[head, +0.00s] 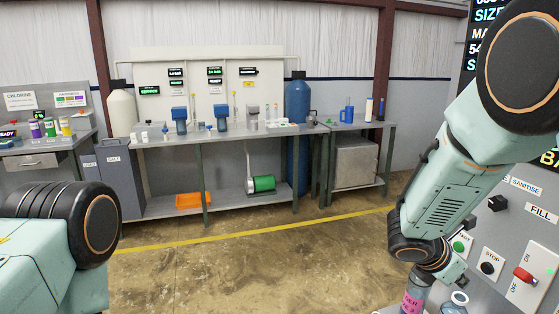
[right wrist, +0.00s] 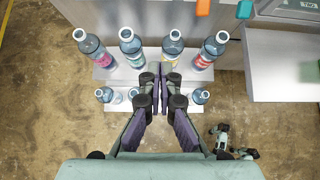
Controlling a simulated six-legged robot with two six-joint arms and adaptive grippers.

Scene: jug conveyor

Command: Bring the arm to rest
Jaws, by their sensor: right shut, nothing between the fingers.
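My right arm (head: 450,190) comes in from the right in the head view and bends down toward the lower right. My right gripper (right wrist: 160,78) shows in the right wrist view with its dark fingers together and nothing between them. It is over a stepped grey stand (right wrist: 110,72), near a row of bottles with coloured labels, such as a pink-labelled bottle (right wrist: 90,48) and a red-labelled bottle (right wrist: 208,52). I cannot tell whether it touches the stand. Part of my left arm (head: 70,230) shows at the left edge. My left gripper is out of view.
Smaller bottles (right wrist: 200,96) stand on the lower step. A control panel (head: 500,235) with buttons and a red switch is close at the right. A long workbench (head: 225,138) stands along the back wall, with an orange tray (head: 193,201) below. The floor between is clear.

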